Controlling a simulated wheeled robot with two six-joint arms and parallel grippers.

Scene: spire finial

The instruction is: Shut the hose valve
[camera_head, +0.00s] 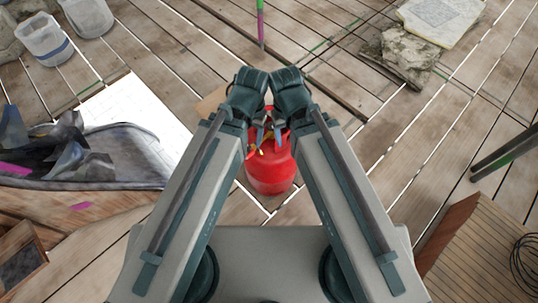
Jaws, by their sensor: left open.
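A red gas cylinder (270,175) stands upright on the plank floor between my two forearms. Small yellow and orange parts (262,151) show near its top; which of them is the hose valve I cannot tell at this size. My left gripper (256,135) is open, just over the cylinder's top. My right gripper (279,137) is close beside it, over the cylinder too; its jaws are too small and overlapped to read. Whether either gripper touches the cylinder or a fitting I cannot tell. My arms and grippers hide part of the cylinder's top.
A dark tub or sheet with grey scraps (75,155) lies at the left by a white board (135,115). White buckets (45,40) stand at the upper left. Stones (405,55) lie at the upper right. A wooden box (485,250) and coiled black cable (525,262) are at the lower right.

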